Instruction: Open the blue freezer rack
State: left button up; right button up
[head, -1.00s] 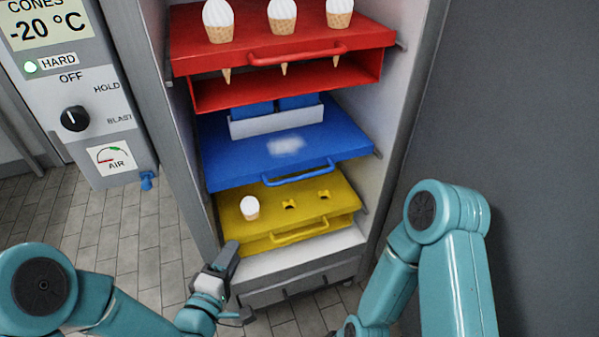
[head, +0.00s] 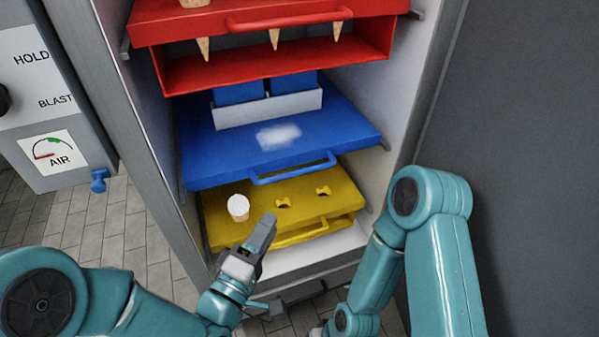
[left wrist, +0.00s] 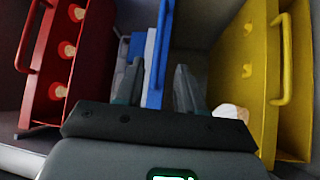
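The blue freezer rack (head: 220,158) sits in the middle of the cabinet, with a white frosty patch on top and a blue handle (head: 293,172) on its front edge. My left gripper (head: 268,218) is below that handle, in front of the yellow rack (head: 220,236). In the left wrist view its two fingers (left wrist: 160,66) stand apart and empty, with the blue rack (left wrist: 136,46) and its handle (left wrist: 163,45) showing ahead between them. I see no contact with the handle.
A red rack (head: 170,30) with cones hangs above the blue one. A white-topped cone (head: 238,206) stands in the yellow rack. A white bin with blue packs (head: 268,108) is at the back of the blue rack. Cabinet walls (head: 150,135) close in both sides.

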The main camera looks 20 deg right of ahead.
aim_at(300, 170)
pick_arm(q)
jog(key=p+x, duration=0.1)
jog(key=x, duration=1.4)
jog(key=shift+w+d, duration=0.1)
jog(key=shift+w, duration=0.1)
grip_shut()
